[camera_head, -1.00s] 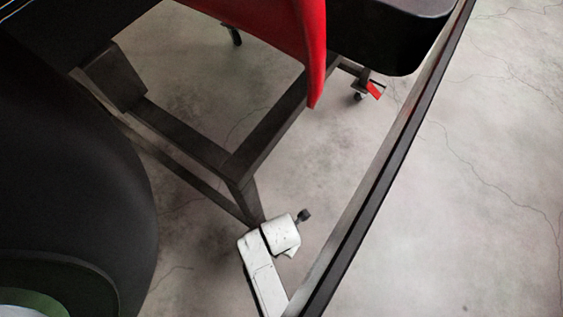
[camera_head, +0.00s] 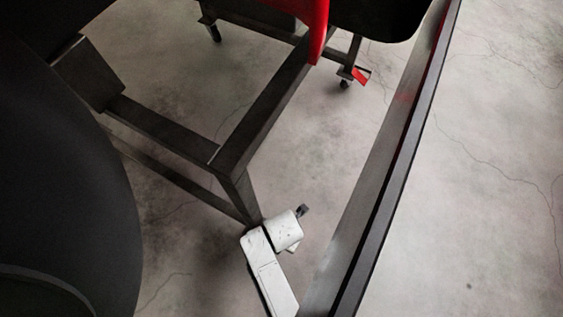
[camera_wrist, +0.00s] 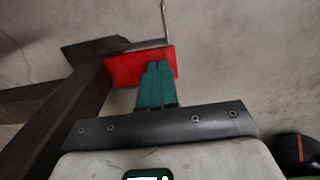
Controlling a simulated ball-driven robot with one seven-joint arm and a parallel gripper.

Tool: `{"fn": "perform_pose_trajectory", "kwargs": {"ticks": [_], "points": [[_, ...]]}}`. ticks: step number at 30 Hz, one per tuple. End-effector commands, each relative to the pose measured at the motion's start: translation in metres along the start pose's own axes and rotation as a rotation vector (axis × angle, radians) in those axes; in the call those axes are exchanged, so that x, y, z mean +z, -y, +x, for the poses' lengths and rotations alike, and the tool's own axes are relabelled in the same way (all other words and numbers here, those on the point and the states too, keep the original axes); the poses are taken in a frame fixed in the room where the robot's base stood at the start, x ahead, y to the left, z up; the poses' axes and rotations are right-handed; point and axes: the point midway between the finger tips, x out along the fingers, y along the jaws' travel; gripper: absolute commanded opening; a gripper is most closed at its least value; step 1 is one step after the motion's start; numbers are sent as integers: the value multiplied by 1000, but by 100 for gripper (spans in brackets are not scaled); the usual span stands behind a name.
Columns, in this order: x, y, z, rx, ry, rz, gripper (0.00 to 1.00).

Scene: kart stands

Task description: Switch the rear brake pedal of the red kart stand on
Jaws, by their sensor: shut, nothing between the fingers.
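In the wrist view, a red pedal (camera_wrist: 125,67) sits at the end of a dark frame piece. My gripper (camera_wrist: 158,68) has its teal fingers shut and empty. Their tips overlap the pedal in the picture; I cannot tell whether they touch it. In the head view, the red kart stand has a dark metal frame (camera_head: 265,110) and a red panel (camera_head: 319,32). A small red pedal (camera_head: 361,75) shows beside a caster at its far end. My white arm end is by the near frame post, and the fingers are not clear there.
A long dark rail (camera_head: 392,150) runs diagonally on the right of the head view. A large dark rounded body (camera_head: 70,180) fills the left. A dark object with an orange-red stripe (camera_wrist: 298,150) is at the wrist view's lower right. Bare concrete floor (camera_head: 490,150) lies right of the rail.

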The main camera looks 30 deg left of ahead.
Motion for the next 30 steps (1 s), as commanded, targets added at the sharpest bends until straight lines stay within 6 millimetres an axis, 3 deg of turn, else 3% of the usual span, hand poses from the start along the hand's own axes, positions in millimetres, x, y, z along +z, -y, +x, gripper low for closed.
{"fn": "perform_pose_trajectory", "kwargs": {"ticks": [12,30], "points": [[1,8,18,241,1,4,0],[0,10,37,234,0,0,0]]}}
